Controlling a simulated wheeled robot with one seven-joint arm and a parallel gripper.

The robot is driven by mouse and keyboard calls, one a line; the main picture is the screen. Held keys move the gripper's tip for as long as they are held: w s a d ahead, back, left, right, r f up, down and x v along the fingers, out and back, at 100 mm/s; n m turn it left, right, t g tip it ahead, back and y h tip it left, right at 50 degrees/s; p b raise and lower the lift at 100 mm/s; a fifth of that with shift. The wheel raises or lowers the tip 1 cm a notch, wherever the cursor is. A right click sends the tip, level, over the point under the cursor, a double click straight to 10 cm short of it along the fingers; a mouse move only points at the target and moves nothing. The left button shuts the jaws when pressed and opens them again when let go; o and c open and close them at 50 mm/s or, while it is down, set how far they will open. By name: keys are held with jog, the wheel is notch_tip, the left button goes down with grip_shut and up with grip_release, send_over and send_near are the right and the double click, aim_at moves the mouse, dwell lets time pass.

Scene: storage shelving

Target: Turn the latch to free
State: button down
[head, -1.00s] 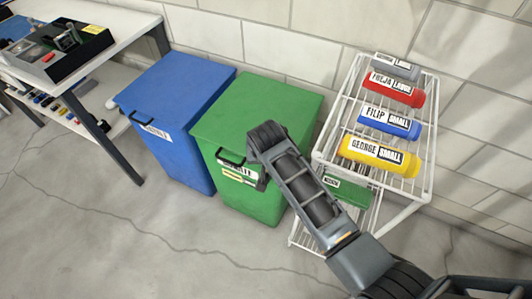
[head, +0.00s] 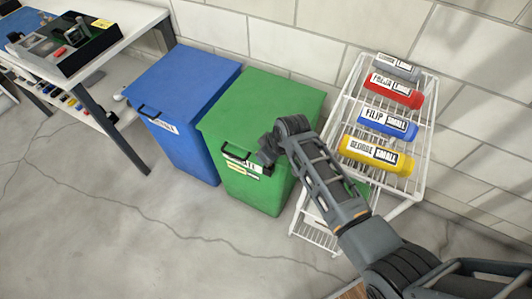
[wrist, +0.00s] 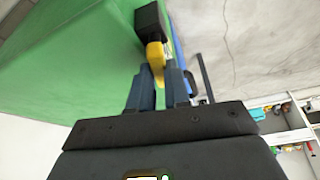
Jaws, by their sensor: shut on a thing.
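The latch is a yellow lever (wrist: 154,52) on a black mount (wrist: 150,20), fixed to a green face in the wrist view. My gripper (wrist: 159,78) is shut on the yellow lever, one finger on each side. In the head view the green bin (head: 262,108) stands in the middle, with a black handle and a label (head: 240,168) on its front. My arm's end is in front of that bin's front right part. The latch and my fingertips are hidden there behind my arm. I cannot tell the lever's exact angle.
A blue bin (head: 185,85) stands left of the green one. A white wire rack (head: 425,150) at right holds labelled bottles: grey, red, blue and yellow. A white table (head: 110,45) with a black tray is at far left. The floor in front is clear.

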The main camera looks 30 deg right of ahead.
jog(key=shift+n, duration=0.5)
jog(key=c, duration=1.1)
grip_release()
